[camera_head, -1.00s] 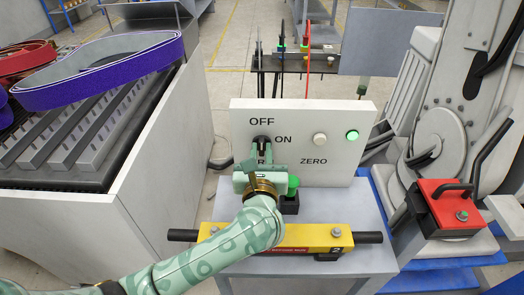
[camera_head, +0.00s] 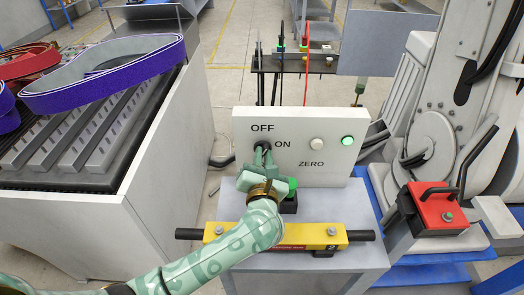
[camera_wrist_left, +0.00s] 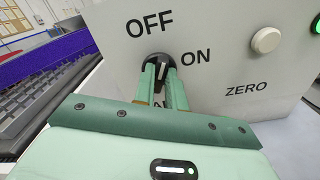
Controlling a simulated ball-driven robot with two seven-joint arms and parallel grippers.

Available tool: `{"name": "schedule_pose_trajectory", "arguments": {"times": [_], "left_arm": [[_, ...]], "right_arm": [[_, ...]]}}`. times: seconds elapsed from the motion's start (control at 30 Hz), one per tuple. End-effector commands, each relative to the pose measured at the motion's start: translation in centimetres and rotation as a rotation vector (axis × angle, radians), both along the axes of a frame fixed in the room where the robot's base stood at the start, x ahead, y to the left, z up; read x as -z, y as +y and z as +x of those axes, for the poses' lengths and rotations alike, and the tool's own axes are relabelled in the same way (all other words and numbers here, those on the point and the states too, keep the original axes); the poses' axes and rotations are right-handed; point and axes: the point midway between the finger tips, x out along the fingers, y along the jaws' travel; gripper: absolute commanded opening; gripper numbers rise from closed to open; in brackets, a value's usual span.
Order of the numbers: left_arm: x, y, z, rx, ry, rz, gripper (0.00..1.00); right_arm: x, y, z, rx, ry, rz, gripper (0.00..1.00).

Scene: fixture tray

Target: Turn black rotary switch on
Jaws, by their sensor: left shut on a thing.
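The black rotary switch (camera_head: 262,144) is on the front of a white panel (camera_head: 330,176), between the printed words OFF and ON. In the left wrist view the switch (camera_wrist_left: 157,62) shows a dark round knob with a raised handle and a pale line. My left gripper (camera_head: 263,153) comes from below and is shut on the handle, one finger on each side. In the left wrist view its two green fingers (camera_wrist_left: 162,80) hide the lower part of the knob. The handle looks near upright; its exact angle is hard to tell. My right gripper is not in view.
The panel also has a white button (camera_head: 316,144) and a lit green lamp (camera_head: 347,141). A green button on a black base (camera_head: 289,203) and a yellow bar (camera_head: 318,235) are close to my left arm. A red block (camera_head: 440,208) is at right.

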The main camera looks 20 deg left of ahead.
Motion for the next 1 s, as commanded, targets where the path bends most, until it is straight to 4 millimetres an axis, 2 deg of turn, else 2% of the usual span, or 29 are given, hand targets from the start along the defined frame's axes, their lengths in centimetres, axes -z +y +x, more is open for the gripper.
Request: {"name": "schedule_pose_trajectory", "arguments": {"times": [0.03,0.5,1.0], "left_arm": [[-0.5,-0.1,0.0,0.0,0.013,0.041,0.0],[-0.2,-0.3,0.0,0.001,0.138,0.471,0.0],[0.2,-0.4,0.0,0.003,0.26,0.892,0.0]], "right_arm": [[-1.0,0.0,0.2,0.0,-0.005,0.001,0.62],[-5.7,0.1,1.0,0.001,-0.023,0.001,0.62],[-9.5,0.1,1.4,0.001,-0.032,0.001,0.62]]}}
